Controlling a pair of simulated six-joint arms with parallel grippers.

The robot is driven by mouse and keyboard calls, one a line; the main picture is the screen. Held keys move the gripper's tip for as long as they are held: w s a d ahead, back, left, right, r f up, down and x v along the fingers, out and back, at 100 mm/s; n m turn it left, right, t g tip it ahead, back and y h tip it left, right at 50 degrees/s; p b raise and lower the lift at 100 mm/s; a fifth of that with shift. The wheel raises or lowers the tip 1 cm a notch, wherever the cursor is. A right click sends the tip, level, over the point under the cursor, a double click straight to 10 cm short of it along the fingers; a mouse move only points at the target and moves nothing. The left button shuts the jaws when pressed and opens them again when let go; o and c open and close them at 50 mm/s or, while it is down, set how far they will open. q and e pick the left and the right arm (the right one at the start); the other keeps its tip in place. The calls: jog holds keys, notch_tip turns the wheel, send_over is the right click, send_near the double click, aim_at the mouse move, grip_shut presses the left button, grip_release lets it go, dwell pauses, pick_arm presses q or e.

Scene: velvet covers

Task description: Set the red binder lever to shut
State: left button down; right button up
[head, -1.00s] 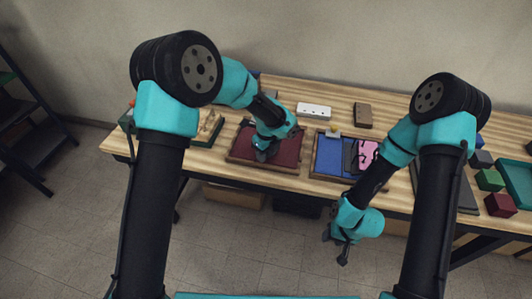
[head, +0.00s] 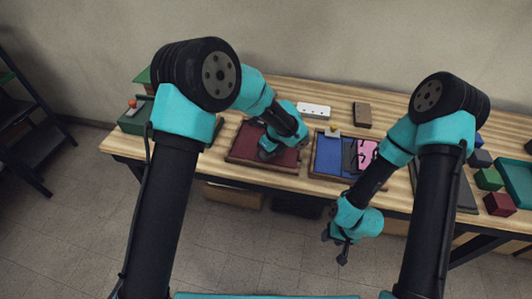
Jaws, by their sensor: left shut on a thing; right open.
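The red binder (head: 285,160) lies on the wooden table as a dark red panel in a brown frame, left of the blue one. My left gripper (head: 266,154) is over the middle of the red binder, low against it. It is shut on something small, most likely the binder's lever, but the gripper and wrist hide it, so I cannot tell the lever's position. My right gripper (head: 336,251) is open and empty, in front of the table's front edge.
A blue binder (head: 329,158) with a pink piece (head: 367,152) stands right of the red one. Behind are a white block (head: 314,110) and a brown block (head: 362,115). A green box (head: 136,118) is at far left; coloured cubes (head: 489,179) are at right.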

pick_arm(q)
jog(key=shift+d+f+y, duration=0.1)
jog(key=shift+d+y, duration=0.1)
jog(key=shift+y, duration=0.5)
jog(key=c, duration=1)
grip_release()
jog(key=v, duration=1.7)
jog(key=shift+s+r, duration=0.25)
